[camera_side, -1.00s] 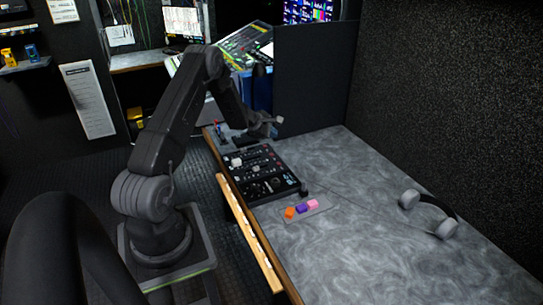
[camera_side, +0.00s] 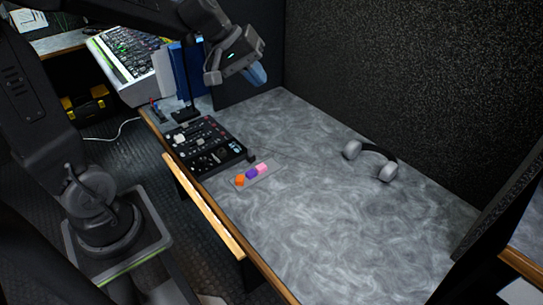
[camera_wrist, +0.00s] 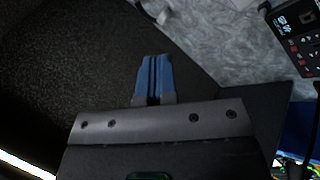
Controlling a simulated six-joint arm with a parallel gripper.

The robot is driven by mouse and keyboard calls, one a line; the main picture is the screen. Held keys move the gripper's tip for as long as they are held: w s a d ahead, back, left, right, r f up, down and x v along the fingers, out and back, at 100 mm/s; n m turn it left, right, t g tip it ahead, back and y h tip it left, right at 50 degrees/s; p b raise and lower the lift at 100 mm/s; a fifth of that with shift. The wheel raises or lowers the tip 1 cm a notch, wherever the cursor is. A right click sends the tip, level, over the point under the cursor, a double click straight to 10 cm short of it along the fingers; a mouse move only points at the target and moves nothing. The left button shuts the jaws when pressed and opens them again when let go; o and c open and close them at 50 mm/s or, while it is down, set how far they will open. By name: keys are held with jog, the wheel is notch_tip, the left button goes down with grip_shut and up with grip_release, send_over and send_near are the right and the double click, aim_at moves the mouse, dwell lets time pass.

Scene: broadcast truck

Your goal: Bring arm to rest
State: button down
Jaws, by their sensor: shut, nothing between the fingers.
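My gripper (camera_side: 256,74) is raised above the far end of the desk, in front of the dark partition, in the side view. In the wrist view its blue fingers (camera_wrist: 153,80) lie together, shut with nothing between them. The black control panel (camera_side: 207,146) lies on the desk below and to the left of the gripper, apart from it. A corner of the panel also shows at the upper right of the wrist view (camera_wrist: 296,35).
The grey desk (camera_side: 310,220) is mostly clear at the front. A small tray (camera_side: 266,177) holds orange, purple and pink pieces. Headphones (camera_side: 370,160) lie near the back wall (camera_side: 420,70). A blue binder (camera_side: 188,70) stands behind the desk's far end.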

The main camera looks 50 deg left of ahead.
jog(key=s+d+m+y, duration=0.2)
jog(key=s+d+m, duration=0.1)
jog(key=s, duration=0.6)
jog(key=s+d+m+y, duration=0.1)
jog(key=s+d+m, duration=0.1)
jog(key=s+m, duration=0.3)
jog(key=shift+s+d+y, duration=0.4)
jog(key=shift+s, duration=1.75)
